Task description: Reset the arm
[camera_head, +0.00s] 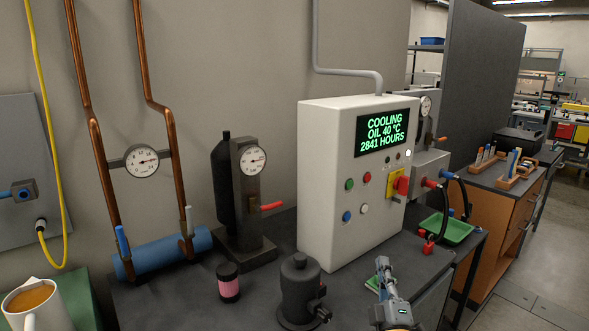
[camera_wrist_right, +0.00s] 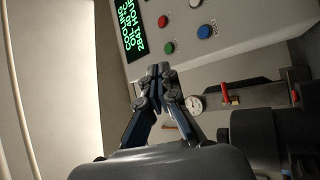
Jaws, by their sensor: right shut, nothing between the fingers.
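My right gripper (camera_head: 383,264) stands at the lower right of the head view, in front of the white control box (camera_head: 330,190) and apart from it. In the right wrist view, its fingertips (camera_wrist_right: 158,70) meet and hold nothing. The box's face, with a green-lettered display (camera_wrist_right: 133,25) and coloured buttons, lies beyond the fingertips. My left gripper is not in the head view.
A black cylindrical device (camera_head: 299,290) stands on the dark bench left of my right gripper, near a pink-banded jar (camera_head: 228,283). A gauge stand (camera_head: 243,200) and blue cylinder (camera_head: 165,250) are farther left. A green tray (camera_head: 446,229) sits right of the box.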

